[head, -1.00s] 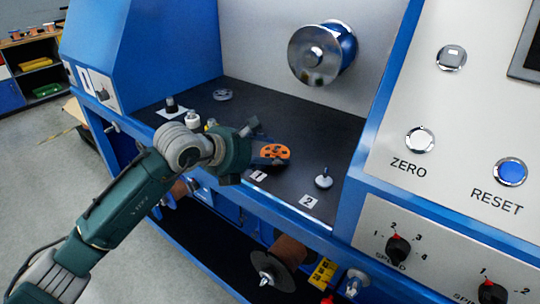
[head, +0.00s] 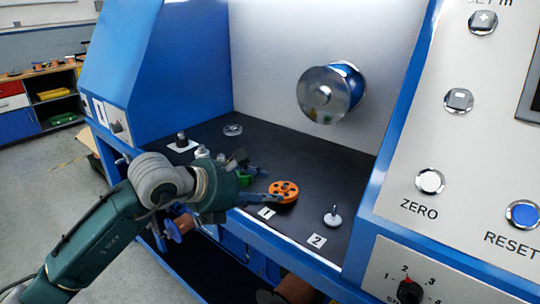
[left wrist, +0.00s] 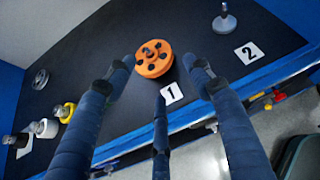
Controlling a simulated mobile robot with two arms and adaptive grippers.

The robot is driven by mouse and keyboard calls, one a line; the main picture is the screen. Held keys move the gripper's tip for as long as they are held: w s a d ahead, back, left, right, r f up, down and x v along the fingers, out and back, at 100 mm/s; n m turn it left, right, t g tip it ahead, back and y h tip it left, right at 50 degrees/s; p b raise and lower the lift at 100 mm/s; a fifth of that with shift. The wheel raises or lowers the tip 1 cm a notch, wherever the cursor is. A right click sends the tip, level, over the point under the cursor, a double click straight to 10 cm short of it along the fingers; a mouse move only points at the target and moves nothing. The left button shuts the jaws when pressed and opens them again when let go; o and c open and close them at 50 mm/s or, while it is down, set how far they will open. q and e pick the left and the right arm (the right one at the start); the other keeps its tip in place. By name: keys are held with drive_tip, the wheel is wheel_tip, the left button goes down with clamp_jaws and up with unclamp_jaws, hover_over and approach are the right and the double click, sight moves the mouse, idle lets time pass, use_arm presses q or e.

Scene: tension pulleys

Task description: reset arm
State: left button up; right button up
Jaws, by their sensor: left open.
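My left gripper (head: 264,184) is open and empty, with its fingers spread over the black shelf just left of the orange pulley. In the left wrist view its three blue fingers (left wrist: 158,76) point at the pulley, which lies at and just beyond their tips. The orange pulley (head: 283,191) has dark holes and sits behind label 1 (head: 266,212); it also shows in the left wrist view (left wrist: 153,66). The fingers do not appear closed on it. My right gripper is not in view.
A bare post (head: 332,217) stands behind label 2 (head: 316,240). Small black, white and yellow parts (left wrist: 48,128) stand at the shelf's left end, near a grey disc (head: 233,130). A large metal spool (head: 328,95) juts from the back panel. The shelf's middle is clear.

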sight(284, 194)
use_arm(q)
drive_tip(key=x, duration=0.7)
drive_tip(key=shift+w+d+f, duration=0.1)
drive_tip(key=shift+d, duration=0.05)
drive_tip(key=shift+p, duration=0.35)
drive_tip(key=shift+f, duration=0.3)
drive_tip(key=shift+d, duration=0.1)
